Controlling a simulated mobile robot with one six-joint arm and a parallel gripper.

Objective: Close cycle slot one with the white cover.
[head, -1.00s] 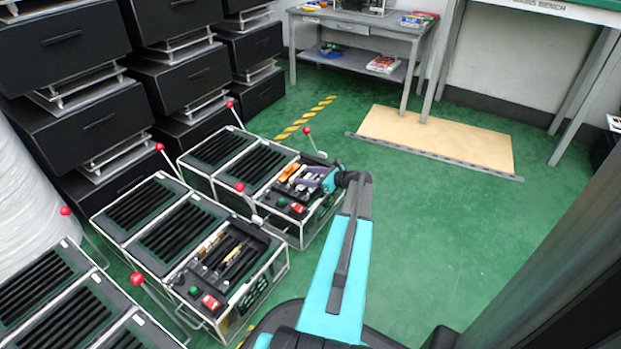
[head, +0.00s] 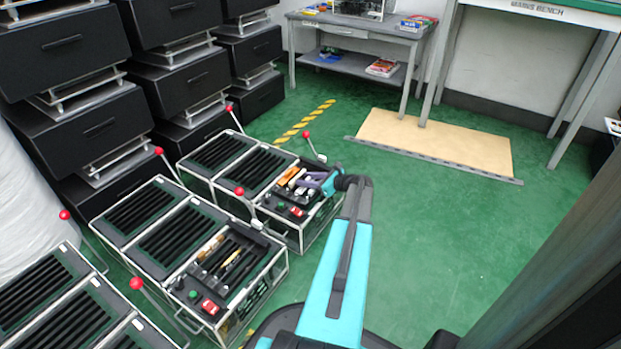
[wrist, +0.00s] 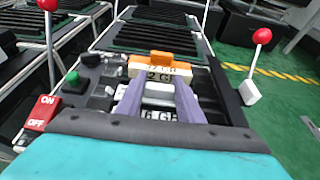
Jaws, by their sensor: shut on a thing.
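My gripper (wrist: 159,90), with purple fingers, is shut on a pale white-grey block (wrist: 158,92), which I take to be the white cover. It is over the open compartment of the farther lever fixture (head: 262,207); I cannot tell whether the block touches the slot below. An orange block (wrist: 150,64) sits just beyond it, above a label reading about "2 G". A second label, partly hidden, shows between my fingers. In the head view my gripper (head: 313,183) reaches in from the right, beside white pieces and the orange block (head: 286,176).
A red ON/OFF switch (wrist: 42,112) and green button (wrist: 71,80) are left of my gripper. Red-knobbed levers stand on both sides, one at right (wrist: 262,36). A second fixture (head: 190,245) is nearer. Green floor (head: 440,240) at right is clear.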

